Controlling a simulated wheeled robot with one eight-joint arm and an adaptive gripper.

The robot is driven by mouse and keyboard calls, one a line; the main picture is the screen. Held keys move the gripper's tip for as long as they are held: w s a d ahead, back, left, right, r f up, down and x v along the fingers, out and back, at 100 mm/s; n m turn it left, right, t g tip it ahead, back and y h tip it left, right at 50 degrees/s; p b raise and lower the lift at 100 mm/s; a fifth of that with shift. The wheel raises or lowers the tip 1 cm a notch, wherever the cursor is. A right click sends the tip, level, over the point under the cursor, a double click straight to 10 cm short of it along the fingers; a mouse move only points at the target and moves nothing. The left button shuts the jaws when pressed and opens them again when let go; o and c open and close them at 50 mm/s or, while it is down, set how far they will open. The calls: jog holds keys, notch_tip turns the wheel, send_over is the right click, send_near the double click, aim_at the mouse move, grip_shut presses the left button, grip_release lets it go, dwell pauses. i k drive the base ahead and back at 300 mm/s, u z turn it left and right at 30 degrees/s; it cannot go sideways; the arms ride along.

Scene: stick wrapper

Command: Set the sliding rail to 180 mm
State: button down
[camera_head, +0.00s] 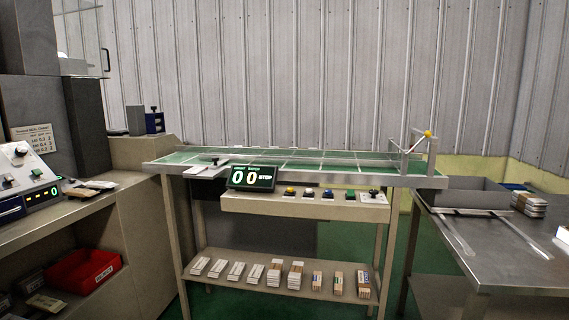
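A long green-topped table (260,162) with pale crossing lines stands in the middle. A thin metal rail (300,151) runs lengthwise above its surface. At its right end stands a metal frame (432,155) with a yellow knob (428,133). A dark knob sits on a pale plate (207,171) at the table's left front. I cannot tell which part slides, and no millimetre scale is readable. My gripper is not in view.
A control ledge (305,205) with several coloured buttons juts out in front. Packs lie on the lower shelf (250,285). A bench with a control box (28,192) and red bin (83,272) is at left. A steel table (500,250) with a grey tray (464,194) is at right.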

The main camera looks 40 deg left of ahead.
aim_at(223, 159)
jog(key=u, duration=2)
jog(key=k, duration=1.2)
jog(key=u, duration=0.5)
jog(key=i, duration=1.95)
jog(key=z, duration=0.3)
